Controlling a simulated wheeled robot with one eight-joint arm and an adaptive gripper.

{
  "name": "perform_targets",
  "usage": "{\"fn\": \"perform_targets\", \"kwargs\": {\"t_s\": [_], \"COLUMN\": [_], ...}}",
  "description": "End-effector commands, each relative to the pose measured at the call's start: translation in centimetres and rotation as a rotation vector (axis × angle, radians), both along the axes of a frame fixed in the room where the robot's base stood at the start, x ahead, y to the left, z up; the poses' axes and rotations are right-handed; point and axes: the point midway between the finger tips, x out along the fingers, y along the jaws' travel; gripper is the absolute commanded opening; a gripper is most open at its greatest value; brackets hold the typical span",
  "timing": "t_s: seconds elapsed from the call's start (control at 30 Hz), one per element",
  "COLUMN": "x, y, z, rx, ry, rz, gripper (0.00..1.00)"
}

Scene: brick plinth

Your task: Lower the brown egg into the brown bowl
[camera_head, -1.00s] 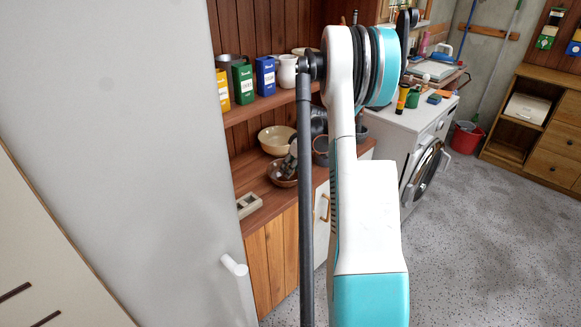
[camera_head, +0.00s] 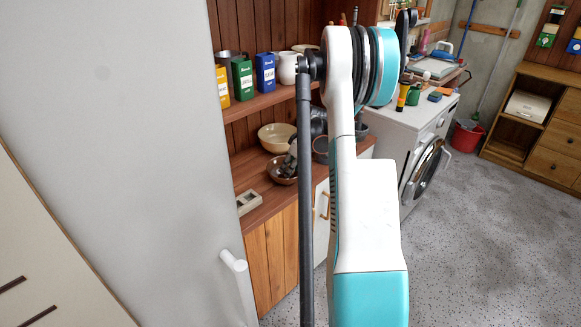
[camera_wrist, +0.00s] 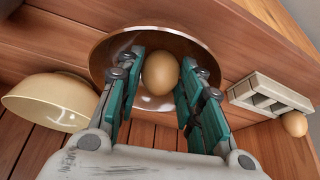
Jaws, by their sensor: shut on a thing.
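The brown egg (camera_wrist: 160,73) is held between the two green-padded fingers of my gripper (camera_wrist: 161,78) in the wrist view. The brown bowl (camera_wrist: 150,40) lies right behind the egg in that view, its shiny inside around the egg and fingertips. Whether the egg touches the bowl cannot be told. In the head view my gripper (camera_head: 291,160) is a small dark shape at the brown bowl (camera_head: 281,179) on the wooden counter. The egg does not show clearly there.
A cream bowl (camera_wrist: 48,100) stands beside the brown bowl. A pale holder with compartments (camera_wrist: 268,97) is on the other side, with another egg (camera_wrist: 294,124) at its end. Tins and a white jug (camera_head: 288,69) stand on the shelf (camera_head: 240,110) above the counter.

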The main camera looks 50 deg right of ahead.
Motion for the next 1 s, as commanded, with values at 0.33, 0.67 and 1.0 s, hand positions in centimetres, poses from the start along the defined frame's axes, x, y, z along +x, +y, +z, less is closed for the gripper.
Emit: {"fn": "perform_targets", "kwargs": {"t_s": [0.33, 0.67, 1.0], "x": [0.0, -0.1, -2.2], "y": [0.0, 0.0, -0.3], "z": [0.0, 0.2, 4.9], "rx": [0.000, 0.000, 0.000], "ry": [0.000, 0.000, 0.000], "rz": [0.000, 0.000, -0.002], "gripper": [0.58, 0.58, 0.58]}}
